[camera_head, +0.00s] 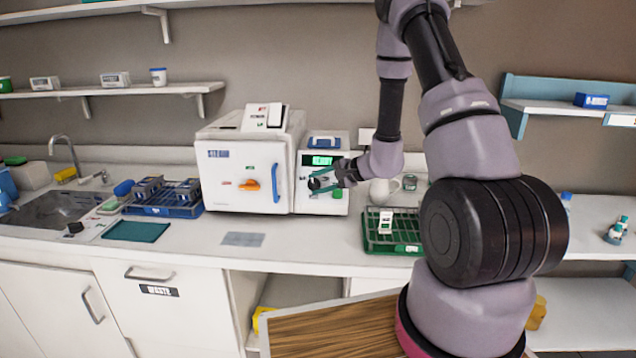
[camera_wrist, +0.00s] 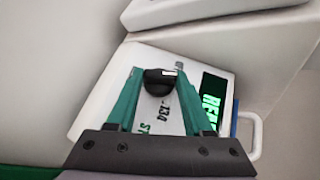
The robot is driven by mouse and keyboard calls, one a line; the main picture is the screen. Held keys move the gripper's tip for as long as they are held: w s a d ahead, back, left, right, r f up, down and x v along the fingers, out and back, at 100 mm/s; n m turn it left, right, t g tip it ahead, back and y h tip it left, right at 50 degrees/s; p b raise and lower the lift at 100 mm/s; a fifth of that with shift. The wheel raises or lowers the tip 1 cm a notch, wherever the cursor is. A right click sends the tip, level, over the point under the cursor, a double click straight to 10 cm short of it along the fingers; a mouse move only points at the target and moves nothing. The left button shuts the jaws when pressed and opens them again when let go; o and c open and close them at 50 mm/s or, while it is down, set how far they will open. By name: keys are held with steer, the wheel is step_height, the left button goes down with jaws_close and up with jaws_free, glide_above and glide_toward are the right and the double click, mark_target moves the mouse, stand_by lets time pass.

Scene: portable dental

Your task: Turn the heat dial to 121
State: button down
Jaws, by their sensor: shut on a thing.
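The heat dial (camera_wrist: 160,82) is a black knob with a white mark, on the white control panel of the sterilizer (camera_head: 245,165). In the wrist view my gripper (camera_wrist: 158,80) has its two teal fingers on either side of the dial, shut on it. In the head view my gripper (camera_head: 318,184) reaches the panel from the right and hides the dial. The number 134 shows beside the dial in the wrist view; no 121 mark is readable. A green lit display (camera_wrist: 213,101) beside the dial reads in part "REA".
The sterilizer door has an orange latch (camera_head: 249,185) and a blue handle (camera_head: 275,183). A green button (camera_head: 337,194) sits low on the panel. A green rack (camera_head: 375,240) stands right of the sterilizer, a blue rack (camera_head: 160,212) left of it. A grey mat (camera_head: 243,239) lies in front.

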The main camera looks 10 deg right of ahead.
steer(key=shift+s+f+m+t+y, duration=0.1)
steer(key=shift+f+m+t+y, duration=0.05)
steer(key=shift+m+t, duration=0.4)
steer(key=shift+f+m+t+y, duration=0.1)
steer(key=shift+m+t+y, duration=0.05)
steer(key=shift+m+t, duration=0.4)
steer(key=shift+c, duration=1.6)
jaws_free()
steer(key=v, duration=1.1)
steer(key=shift+f, duration=0.2)
